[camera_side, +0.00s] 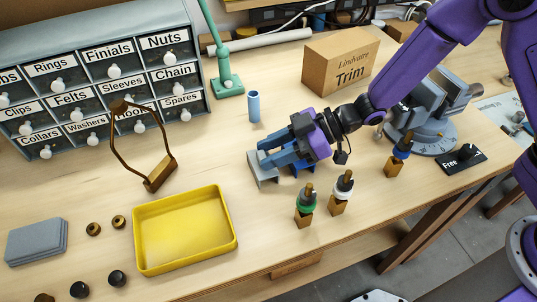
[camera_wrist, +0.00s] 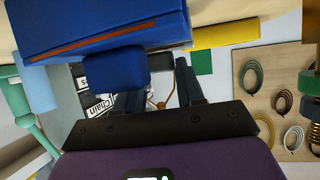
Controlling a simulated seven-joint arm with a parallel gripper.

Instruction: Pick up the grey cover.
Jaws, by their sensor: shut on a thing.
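My gripper (camera_side: 272,158) is low over the middle of the bench in the side view, pointing left. Its jaws are shut on a pale grey angled piece (camera_side: 262,178), which I take to be the grey cover. Blue parts beside the fingers partly hide the piece, and I cannot tell if it touches the bench.
A yellow tray (camera_side: 184,269) lies front left, with a grey slab (camera_side: 36,241) farther left. A blue cylinder (camera_side: 254,106) and a cardboard box (camera_side: 335,66) stand behind. A vise (camera_side: 425,125) is right.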

